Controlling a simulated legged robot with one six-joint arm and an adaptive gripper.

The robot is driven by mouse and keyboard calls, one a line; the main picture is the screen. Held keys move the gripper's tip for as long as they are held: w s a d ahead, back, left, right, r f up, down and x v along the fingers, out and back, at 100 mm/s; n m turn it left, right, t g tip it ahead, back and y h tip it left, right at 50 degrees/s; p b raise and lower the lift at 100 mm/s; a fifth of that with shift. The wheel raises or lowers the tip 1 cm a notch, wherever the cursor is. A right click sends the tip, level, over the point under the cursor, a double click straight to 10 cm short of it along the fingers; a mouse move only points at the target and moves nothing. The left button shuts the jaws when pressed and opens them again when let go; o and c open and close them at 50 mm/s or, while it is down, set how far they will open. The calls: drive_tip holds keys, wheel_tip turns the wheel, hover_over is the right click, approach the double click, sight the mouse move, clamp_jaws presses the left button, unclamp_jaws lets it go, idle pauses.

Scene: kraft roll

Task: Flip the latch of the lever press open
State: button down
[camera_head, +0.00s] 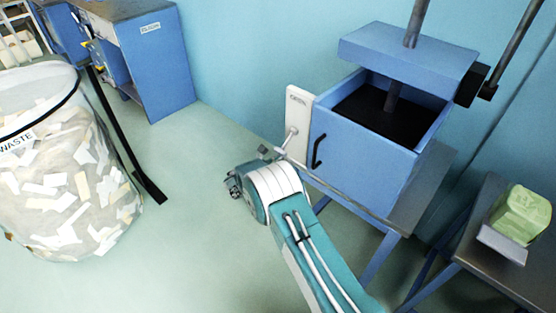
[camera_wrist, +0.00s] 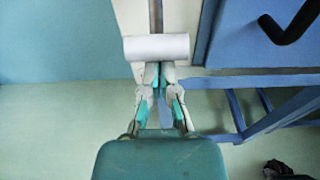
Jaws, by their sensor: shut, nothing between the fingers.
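The blue lever press (camera_head: 362,150) stands on a blue-legged stand against the wall. At its left side is a cream latch plate (camera_head: 298,112) with a grey rod that slopes down and left from it. In the wrist view the rod (camera_wrist: 156,14) ends in a pale cylindrical grip (camera_wrist: 157,47) lying crosswise. My gripper (camera_wrist: 158,72) is shut and empty, its fingertips at the lower edge of this grip. I cannot tell whether they touch it. In the head view my wrist mostly hides the fingers and the grip.
A black door handle (camera_head: 318,152) sticks out right of the latch and shows in the wrist view (camera_wrist: 290,20). A clear waste bag (camera_head: 65,180) stands left. A side table (camera_head: 500,270) holds a green block (camera_head: 520,212). Floor between bag and press is clear.

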drive_tip(key=shift+r, duration=0.1)
drive_tip(key=shift+s+a+r+g, duration=0.15)
drive_tip(key=shift+s+r+g, duration=0.05)
drive_tip(key=shift+g, duration=0.2)
drive_tip(key=shift+s+a+r+g+y, duration=0.2)
drive_tip(key=shift+r+g+y, duration=0.1)
drive_tip(key=shift+r+y, duration=0.15)
drive_tip(key=shift+s+a+r+g+y, duration=0.15)
drive_tip(key=shift+r+g+y, duration=0.3)
drive_tip(key=shift+r+g, duration=0.15)
drive_tip(key=shift+s+a+r+g+y, duration=0.2)
drive_tip(key=shift+r+g+y, duration=0.3)
drive_tip(key=shift+r, duration=0.2)
drive_tip(key=shift+s+a+r+g+y, duration=0.15)
drive_tip(key=shift+r+g+y, duration=0.25)
drive_tip(key=shift+r+g, duration=0.25)
wheel_tip(320, 180, up, 7)
drive_tip(key=w+d+g+y, duration=0.1)
drive_tip(key=g+y, duration=0.2)
drive_tip(key=g, duration=0.1)
drive_tip(key=shift+r, duration=0.15)
